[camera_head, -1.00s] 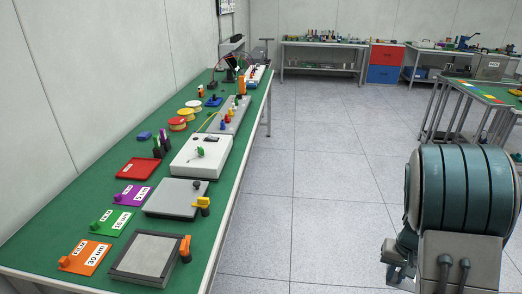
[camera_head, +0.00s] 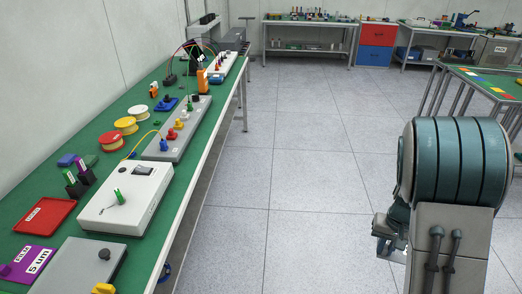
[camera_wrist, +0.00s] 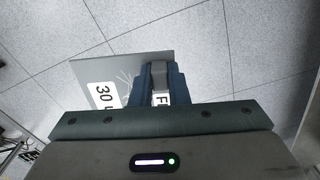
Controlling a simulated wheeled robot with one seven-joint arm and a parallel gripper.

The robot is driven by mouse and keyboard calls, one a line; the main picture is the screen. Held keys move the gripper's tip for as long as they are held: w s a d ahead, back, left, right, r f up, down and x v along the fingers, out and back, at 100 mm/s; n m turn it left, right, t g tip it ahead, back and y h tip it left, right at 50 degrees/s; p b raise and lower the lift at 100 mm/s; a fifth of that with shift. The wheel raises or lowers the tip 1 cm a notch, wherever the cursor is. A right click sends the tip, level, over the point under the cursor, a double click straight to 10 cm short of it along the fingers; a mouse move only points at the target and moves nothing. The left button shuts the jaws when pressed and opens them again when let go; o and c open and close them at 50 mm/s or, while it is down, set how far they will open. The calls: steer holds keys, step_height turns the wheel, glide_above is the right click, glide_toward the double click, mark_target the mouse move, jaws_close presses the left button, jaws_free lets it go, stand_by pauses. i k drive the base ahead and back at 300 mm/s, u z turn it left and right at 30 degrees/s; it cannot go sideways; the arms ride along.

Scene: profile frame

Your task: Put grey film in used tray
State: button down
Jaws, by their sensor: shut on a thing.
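In the wrist view, my gripper (camera_wrist: 160,84) is shut on the grey film (camera_wrist: 135,68), a flat grey sheet with a white label reading "30 u". A second white label, partly hidden, shows an "F" between the fingers. The film is held above the tiled floor, clear of the bench. The red tray (camera_head: 62,213) with a white label lies on the green bench at left in the head view; its lettering is too small to read surely. The film cannot be made out in the head view.
The green bench (camera_head: 178,240) runs along the left wall. A purple card (camera_head: 22,268) and a grey plate (camera_head: 68,270) lie near the tray. A white box (camera_head: 125,205) and pen holders (camera_head: 76,188) stand beyond it. The floor (camera_head: 290,220) right of the bench is clear.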

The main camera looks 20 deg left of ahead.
mark_target(47, 216)
steer(key=i, duration=1.8)
steer(key=u, duration=3.35)
